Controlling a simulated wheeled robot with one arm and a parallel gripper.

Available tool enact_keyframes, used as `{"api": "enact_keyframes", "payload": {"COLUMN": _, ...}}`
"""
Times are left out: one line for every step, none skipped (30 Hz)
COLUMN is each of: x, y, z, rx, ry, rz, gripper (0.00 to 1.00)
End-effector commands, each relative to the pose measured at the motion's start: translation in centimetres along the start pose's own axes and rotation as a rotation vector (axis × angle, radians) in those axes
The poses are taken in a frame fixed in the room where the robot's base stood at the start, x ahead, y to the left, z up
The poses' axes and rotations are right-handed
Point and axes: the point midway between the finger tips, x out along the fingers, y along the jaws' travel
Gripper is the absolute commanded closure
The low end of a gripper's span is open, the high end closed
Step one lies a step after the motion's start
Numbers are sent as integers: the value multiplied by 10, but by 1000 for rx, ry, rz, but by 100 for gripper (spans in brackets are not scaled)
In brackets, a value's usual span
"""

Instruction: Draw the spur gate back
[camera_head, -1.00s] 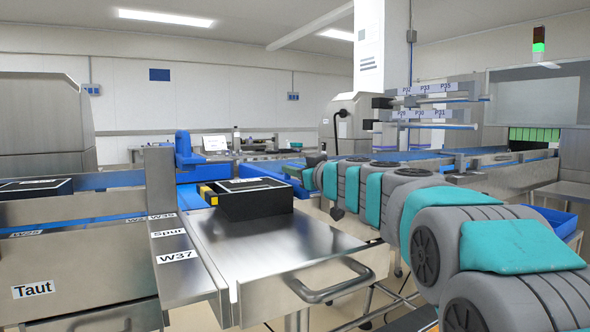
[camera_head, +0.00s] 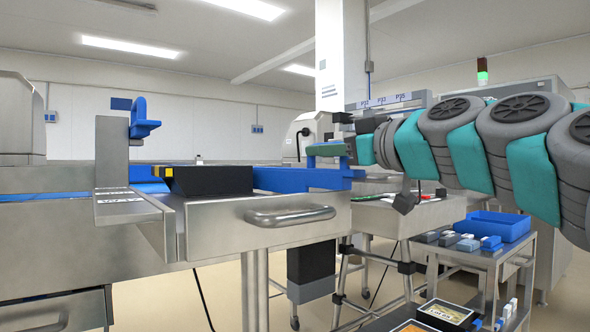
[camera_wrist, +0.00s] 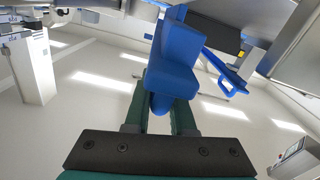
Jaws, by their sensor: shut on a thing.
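The spur gate appears to be the blue bar (camera_head: 292,179) running right from behind the black tray (camera_head: 212,180) to a blue end block. My gripper (camera_head: 326,152) is at the bar's right end, its green fingers just above the block in the head view. In the wrist view my gripper (camera_wrist: 163,98) is closed around a rounded blue grip (camera_wrist: 172,72), which hides part of the fingers. The sloping metal spur plate (camera_head: 130,208) lies left of the tray, its labels too slanted to read.
A steel drawer-like front with a bar handle (camera_head: 290,216) stands below the gate. A blue hook (camera_head: 143,118) sits on a metal post at left. A cart with a blue bin (camera_head: 494,226) stands at right. Pale floor shows between.

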Motion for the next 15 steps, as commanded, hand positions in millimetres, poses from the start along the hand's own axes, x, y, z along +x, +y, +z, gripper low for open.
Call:
{"api": "enact_keyframes", "payload": {"x": -14, "y": 1, "z": 2, "rx": -2, "ry": 4, "rz": 6, "gripper": 100}}
{"api": "enact_keyframes", "payload": {"x": -20, "y": 2, "z": 1, "rx": -2, "ry": 6, "rz": 7, "gripper": 100}}
{"api": "enact_keyframes", "payload": {"x": -28, "y": 2, "z": 1, "rx": -2, "ry": 6, "rz": 8, "gripper": 100}}
{"api": "enact_keyframes", "payload": {"x": -33, "y": 2, "z": 0, "rx": -2, "ry": 5, "rz": 7, "gripper": 100}}
{"api": "enact_keyframes", "payload": {"x": -38, "y": 2, "z": 0, "rx": -3, "ry": 4, "rz": 7, "gripper": 100}}
{"api": "enact_keyframes", "payload": {"x": -43, "y": 1, "z": 0, "rx": -3, "ry": 3, "rz": 5, "gripper": 100}}
{"api": "enact_keyframes", "payload": {"x": -46, "y": 1, "z": 0, "rx": -2, "ry": 3, "rz": 5, "gripper": 100}}
{"api": "enact_keyframes", "payload": {"x": -50, "y": 2, "z": 0, "rx": -2, "ry": 2, "rz": 5, "gripper": 100}}
{"api": "enact_keyframes", "payload": {"x": -53, "y": 2, "z": 0, "rx": -1, "ry": 2, "rz": 4, "gripper": 100}}
{"api": "enact_keyframes", "payload": {"x": -55, "y": 2, "z": 0, "rx": -1, "ry": 3, "rz": 4, "gripper": 100}}
{"api": "enact_keyframes", "payload": {"x": -57, "y": 2, "z": 0, "rx": -1, "ry": 3, "rz": 4, "gripper": 100}}
{"api": "enact_keyframes", "payload": {"x": -59, "y": 2, "z": -1, "rx": -1, "ry": 3, "rz": 5, "gripper": 100}}
{"api": "enact_keyframes", "payload": {"x": -60, "y": 2, "z": -1, "rx": -1, "ry": 3, "rz": 5, "gripper": 100}}
{"api": "enact_keyframes", "payload": {"x": -61, "y": 2, "z": -1, "rx": -1, "ry": 3, "rz": 5, "gripper": 100}}
{"api": "enact_keyframes", "payload": {"x": -62, "y": 2, "z": -1, "rx": -1, "ry": 2, "rz": 5, "gripper": 100}}
